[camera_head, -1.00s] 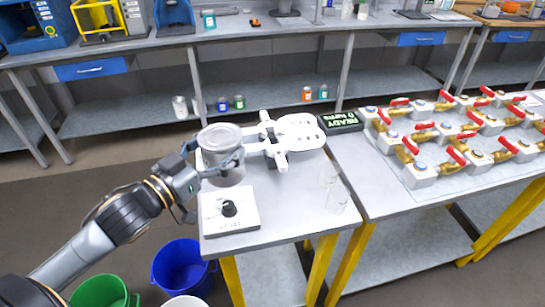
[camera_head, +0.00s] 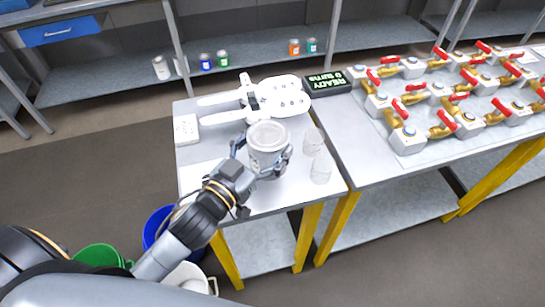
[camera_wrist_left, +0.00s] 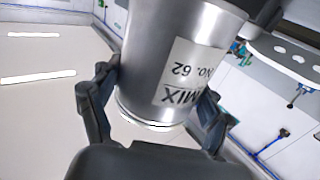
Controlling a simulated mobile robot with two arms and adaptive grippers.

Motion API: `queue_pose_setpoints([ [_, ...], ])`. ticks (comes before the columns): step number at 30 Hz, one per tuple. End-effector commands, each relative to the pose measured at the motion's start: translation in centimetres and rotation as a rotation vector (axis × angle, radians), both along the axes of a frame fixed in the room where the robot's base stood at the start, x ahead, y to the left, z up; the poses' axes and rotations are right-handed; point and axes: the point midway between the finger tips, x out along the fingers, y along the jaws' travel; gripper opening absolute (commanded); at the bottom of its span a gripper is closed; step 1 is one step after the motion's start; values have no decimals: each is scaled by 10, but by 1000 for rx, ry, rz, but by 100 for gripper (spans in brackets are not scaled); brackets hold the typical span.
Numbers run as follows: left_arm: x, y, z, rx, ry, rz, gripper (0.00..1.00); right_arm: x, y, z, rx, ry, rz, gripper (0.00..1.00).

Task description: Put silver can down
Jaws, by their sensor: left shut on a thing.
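The silver can (camera_head: 268,138) is upright in my left gripper (camera_head: 262,165), above or on the front part of the grey table (camera_head: 290,195); I cannot tell whether its base touches the top. In the left wrist view the can (camera_wrist_left: 175,55) fills the upper middle, with a white label that reads upside down. The left gripper's fingers (camera_wrist_left: 155,115) lie on both sides of it. My right gripper is not in view.
Two clear glasses (camera_head: 313,140) stand just right of the can. Behind it lies a white agitator clamp (camera_head: 275,98), with a READY display (camera_head: 327,83) beside it. A small white block (camera_head: 186,129) is at the left edge. Red-handled valves (camera_head: 408,138) fill the right table.

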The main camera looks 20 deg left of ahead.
Motion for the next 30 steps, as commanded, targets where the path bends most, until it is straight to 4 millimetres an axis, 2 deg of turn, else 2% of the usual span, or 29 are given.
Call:
queue_pose_setpoints([
  [1,0,-3,-3,-3,-3,1,30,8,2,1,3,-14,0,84],
  [4,0,-7,-8,-1,-3,1,30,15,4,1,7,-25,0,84],
  [7,-1,-16,-18,-4,-2,0,30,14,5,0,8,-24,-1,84],
  [12,-1,-14,-42,0,-1,1,30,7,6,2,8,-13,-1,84],
  [18,-1,-14,-46,1,-5,-1,30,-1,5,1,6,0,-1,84],
  [25,-1,-14,-50,-1,-4,-1,30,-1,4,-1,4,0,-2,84],
  [26,-1,-14,-50,0,-1,0,84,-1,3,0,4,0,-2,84],
  [28,-2,-14,-50,0,0,0,98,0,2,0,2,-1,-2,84],
  [30,-2,-14,-50,0,0,0,100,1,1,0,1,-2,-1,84],
])
